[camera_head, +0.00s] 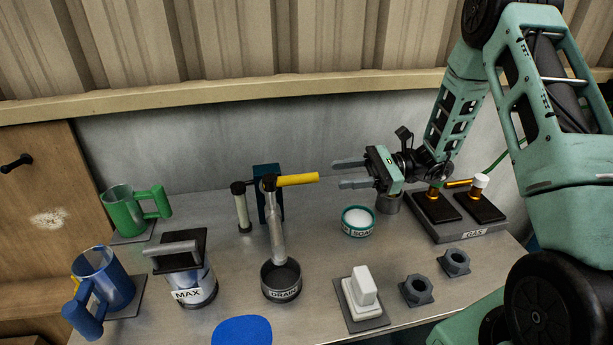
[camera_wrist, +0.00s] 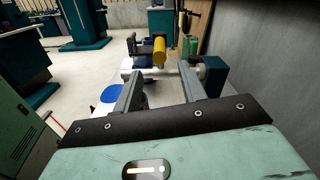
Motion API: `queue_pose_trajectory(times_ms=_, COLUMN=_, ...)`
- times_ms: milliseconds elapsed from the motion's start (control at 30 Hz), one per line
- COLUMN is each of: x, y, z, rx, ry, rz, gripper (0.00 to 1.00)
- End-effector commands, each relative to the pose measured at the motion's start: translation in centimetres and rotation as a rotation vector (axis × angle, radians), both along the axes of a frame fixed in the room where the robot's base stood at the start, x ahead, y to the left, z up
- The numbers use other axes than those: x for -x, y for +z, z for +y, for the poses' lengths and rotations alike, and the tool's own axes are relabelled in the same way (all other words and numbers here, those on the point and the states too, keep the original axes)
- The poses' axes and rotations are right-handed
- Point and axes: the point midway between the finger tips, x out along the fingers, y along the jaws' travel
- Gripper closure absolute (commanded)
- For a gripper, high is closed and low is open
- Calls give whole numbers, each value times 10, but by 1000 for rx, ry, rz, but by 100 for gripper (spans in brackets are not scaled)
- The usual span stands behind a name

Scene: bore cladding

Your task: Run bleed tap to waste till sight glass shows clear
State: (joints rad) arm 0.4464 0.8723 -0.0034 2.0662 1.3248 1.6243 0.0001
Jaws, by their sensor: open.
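The bleed tap (camera_head: 275,225) stands upright at the middle of the bench, with a yellow lever (camera_head: 297,180) pointing right from its top. A short pale tube with dark ends, apparently the sight glass (camera_head: 242,211), stands just left of it; I cannot tell how clear its contents are. The dark cup marked DRAIN (camera_head: 281,291) sits under the tap's spout. My gripper (camera_head: 339,174) is open and empty, right of the lever's tip and apart from it, fingers pointing left. In the wrist view the yellow lever end (camera_wrist: 159,50) shows ahead, between and beyond the fingertips.
A green mug (camera_head: 122,212), a blue mug (camera_head: 105,280) and a jug marked MAX (camera_head: 189,287) stand left. A green-rimmed bowl (camera_head: 357,223), white switch block (camera_head: 361,295), dark nuts (camera_head: 417,289) and GAS unit (camera_head: 455,232) lie right. A wall (camera_head: 330,130) closes the back.

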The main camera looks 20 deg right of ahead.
Motion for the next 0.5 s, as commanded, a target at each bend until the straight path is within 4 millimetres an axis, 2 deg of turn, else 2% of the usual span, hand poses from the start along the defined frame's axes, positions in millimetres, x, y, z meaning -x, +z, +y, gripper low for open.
queue_pose_trajectory(times_ms=33, x=-1, y=1, z=12, rx=-1, ry=4, rz=1, gripper=59)
queue_pose_trajectory(times_ms=200, x=-8, y=1, z=46, rx=0, ry=5, rz=2, gripper=59)
queue_pose_trajectory(times_ms=333, x=-12, y=1, z=67, rx=0, ry=3, rz=0, gripper=59)
queue_pose_trajectory(times_ms=500, x=-16, y=0, z=85, rx=1, ry=3, rz=-1, gripper=59)
